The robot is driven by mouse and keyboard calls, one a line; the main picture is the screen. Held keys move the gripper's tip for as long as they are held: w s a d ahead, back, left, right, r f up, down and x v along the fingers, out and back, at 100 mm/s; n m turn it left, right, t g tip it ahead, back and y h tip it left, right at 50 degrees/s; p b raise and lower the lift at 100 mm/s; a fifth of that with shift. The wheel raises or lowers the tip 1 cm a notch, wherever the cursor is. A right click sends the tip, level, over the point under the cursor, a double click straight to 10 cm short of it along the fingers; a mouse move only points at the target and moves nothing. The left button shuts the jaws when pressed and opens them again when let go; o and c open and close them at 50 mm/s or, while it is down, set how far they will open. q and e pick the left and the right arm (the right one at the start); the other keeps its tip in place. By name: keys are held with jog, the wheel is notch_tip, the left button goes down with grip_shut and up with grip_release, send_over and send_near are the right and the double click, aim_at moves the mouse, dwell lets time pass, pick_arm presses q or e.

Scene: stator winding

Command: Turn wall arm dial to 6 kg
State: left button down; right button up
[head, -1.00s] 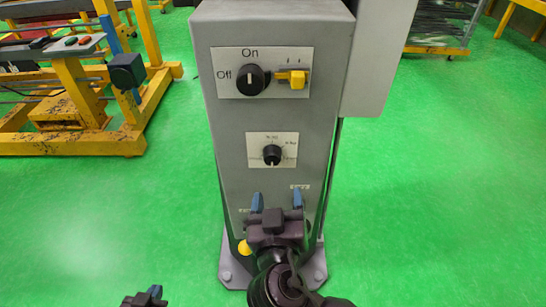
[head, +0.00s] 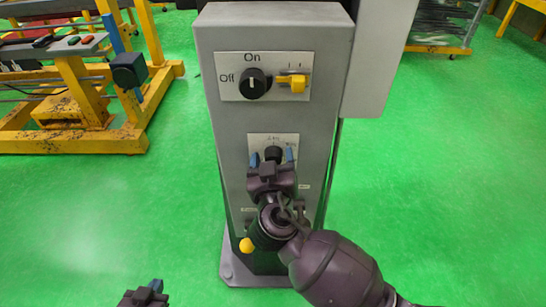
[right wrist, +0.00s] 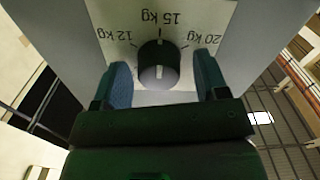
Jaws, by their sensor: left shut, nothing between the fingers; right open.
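The weight dial (head: 272,152) is a black round knob on a white plate on the front of the grey cabinet. In the right wrist view the dial (right wrist: 159,65) has 12 kg, 15 kg and 20 kg labels around it and a light mark on its face; other labels are hidden. My right gripper (head: 272,157) is open in front of the plate. Its blue fingertips (right wrist: 163,84) stand on either side of the dial with visible gaps. I cannot tell how deep they reach. My left gripper (head: 148,290) is shut and empty, low at the bottom left, away from the cabinet.
The grey cabinet (head: 222,120) carries a black On/Off knob (head: 254,84) and a yellow switch (head: 296,84) above the dial. A grey box (head: 378,60) adjoins its right side. A yellow frame (head: 75,140) stands at the left.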

jog(key=shift+w, duration=0.1)
jog(key=c, duration=0.9)
